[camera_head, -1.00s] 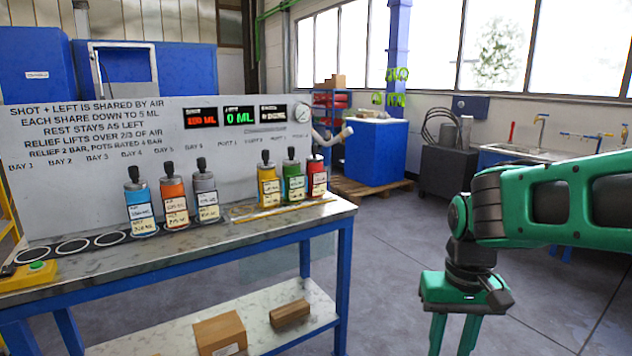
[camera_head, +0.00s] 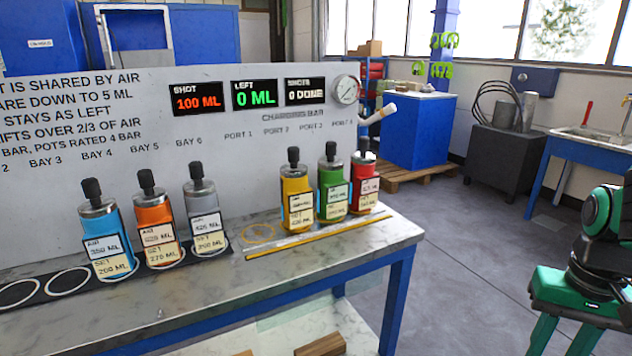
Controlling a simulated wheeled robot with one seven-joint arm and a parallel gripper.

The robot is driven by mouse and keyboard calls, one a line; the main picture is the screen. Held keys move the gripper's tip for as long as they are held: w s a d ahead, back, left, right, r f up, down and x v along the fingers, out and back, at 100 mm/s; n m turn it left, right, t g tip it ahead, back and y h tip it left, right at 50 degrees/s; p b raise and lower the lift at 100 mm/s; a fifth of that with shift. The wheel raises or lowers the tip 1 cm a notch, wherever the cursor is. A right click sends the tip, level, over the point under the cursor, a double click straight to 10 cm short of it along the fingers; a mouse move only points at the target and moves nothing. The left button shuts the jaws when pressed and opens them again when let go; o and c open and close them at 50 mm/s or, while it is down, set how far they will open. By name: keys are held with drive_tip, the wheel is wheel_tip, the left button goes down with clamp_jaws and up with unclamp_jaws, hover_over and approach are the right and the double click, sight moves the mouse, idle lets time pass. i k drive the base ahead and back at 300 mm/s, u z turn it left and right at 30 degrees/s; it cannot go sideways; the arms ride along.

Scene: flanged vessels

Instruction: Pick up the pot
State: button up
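Several pots with black knobs on top stand upright on the bench. A blue pot (camera_head: 107,240), an orange pot (camera_head: 156,227) and a grey pot (camera_head: 204,217) stand in ringed bays on the left. A yellow pot (camera_head: 296,199), a green pot (camera_head: 332,187) and a red pot (camera_head: 364,184) stand at the ports on the right. The task does not say which pot. My gripper (camera_head: 565,345) is at the lower right, away from the bench and every pot. Its two green fingers are apart and point down; the tips are cut off by the frame's edge.
The bench top (camera_head: 330,262) has clear room in front of the pots. A yellow strip (camera_head: 320,237) runs before the ports. A panel (camera_head: 120,130) with displays reading 100 ML and 0 ML stands behind, with a gauge (camera_head: 346,89). A wooden block (camera_head: 322,345) lies on the lower shelf.

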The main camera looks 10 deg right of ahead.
sight(333, 191)
drive_tip(key=u, duration=0.35)
drive_tip(key=i, duration=0.75)
drive_tip(key=u, duration=0.5)
